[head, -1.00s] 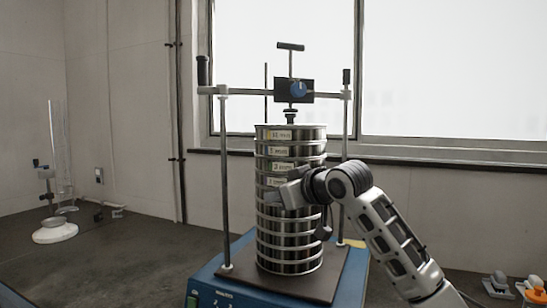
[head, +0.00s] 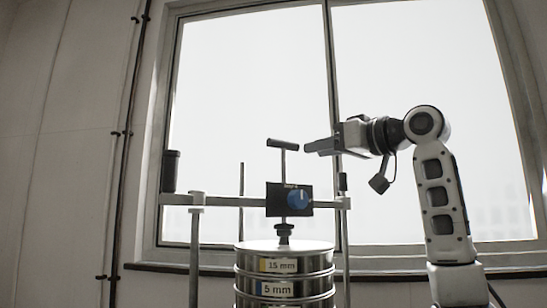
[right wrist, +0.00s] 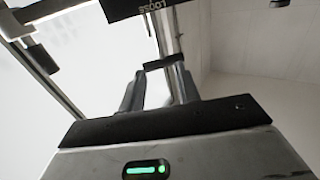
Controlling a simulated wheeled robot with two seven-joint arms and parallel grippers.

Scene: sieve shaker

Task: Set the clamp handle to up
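The clamp handle is a dark T-bar (head: 283,145) on top of a thin upright rod, above the black plate (head: 275,198) with a blue knob (head: 298,200). My right gripper (head: 313,147) comes in from the right at the T-bar's height, its fingertips close to the bar's right end. In the right wrist view its two fingers (right wrist: 160,80) stand apart, and the T-bar (right wrist: 163,64) shows past their tips in line with the gap. The bar does not look gripped. My left gripper is out of view.
The crossbar (head: 230,201) spans the posts, with a black grip (head: 170,171) upright at its left end and a smaller dark cap at its right end, below my gripper. The sieve stack (head: 285,262) stands beneath. The window is behind.

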